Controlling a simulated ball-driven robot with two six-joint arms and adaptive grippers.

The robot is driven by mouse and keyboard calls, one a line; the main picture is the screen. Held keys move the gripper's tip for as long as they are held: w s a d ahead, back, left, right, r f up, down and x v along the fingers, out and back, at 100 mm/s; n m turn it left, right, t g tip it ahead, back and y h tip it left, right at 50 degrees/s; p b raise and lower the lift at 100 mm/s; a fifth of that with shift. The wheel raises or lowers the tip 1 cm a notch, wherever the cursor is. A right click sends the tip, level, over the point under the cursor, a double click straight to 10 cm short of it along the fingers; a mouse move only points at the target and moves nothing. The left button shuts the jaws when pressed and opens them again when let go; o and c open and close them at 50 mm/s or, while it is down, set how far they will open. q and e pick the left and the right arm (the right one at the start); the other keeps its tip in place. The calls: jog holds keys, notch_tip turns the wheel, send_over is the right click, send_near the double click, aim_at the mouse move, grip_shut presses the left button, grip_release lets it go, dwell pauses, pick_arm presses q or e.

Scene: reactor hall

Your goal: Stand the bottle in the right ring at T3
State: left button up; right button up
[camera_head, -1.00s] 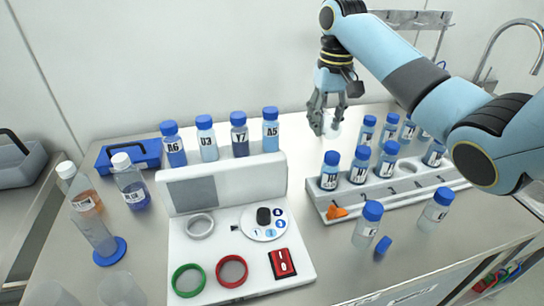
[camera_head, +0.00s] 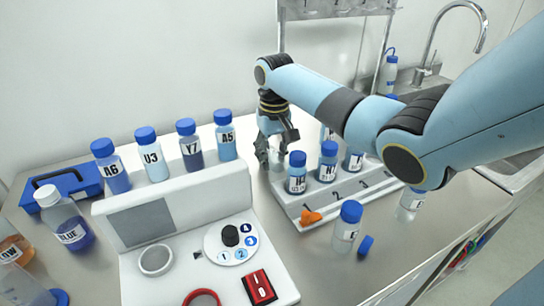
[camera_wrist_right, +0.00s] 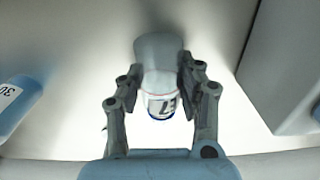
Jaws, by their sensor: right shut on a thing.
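My right gripper (camera_head: 272,152) is shut on a small pale bottle (camera_wrist_right: 161,88) behind the left end of the rack. In the head view the bottle is mostly hidden by the fingers. In the right wrist view the fingers (camera_wrist_right: 158,75) grip it from both sides, and a white label with dark characters shows. On the white panel (camera_head: 128,268), a grey ring (camera_head: 156,259) lies at the left and a red ring (camera_head: 202,298) is cut by the bottom edge. No T3 mark is readable. My left gripper is not in view.
Capped bottles A6 (camera_head: 112,172), U3 (camera_head: 152,158), Y7 (camera_head: 192,148) and A5 (camera_head: 226,138) stand behind the panel. The numbered rack (camera_head: 320,200) holds several blue-capped bottles. A loose bottle (camera_head: 346,230) and blue cap (camera_head: 366,245) are in front. A sink is at the right.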

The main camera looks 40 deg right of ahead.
jog(key=shift+f, duration=0.2)
jog(key=o, duration=1)
jog(key=shift+c, duration=0.2)
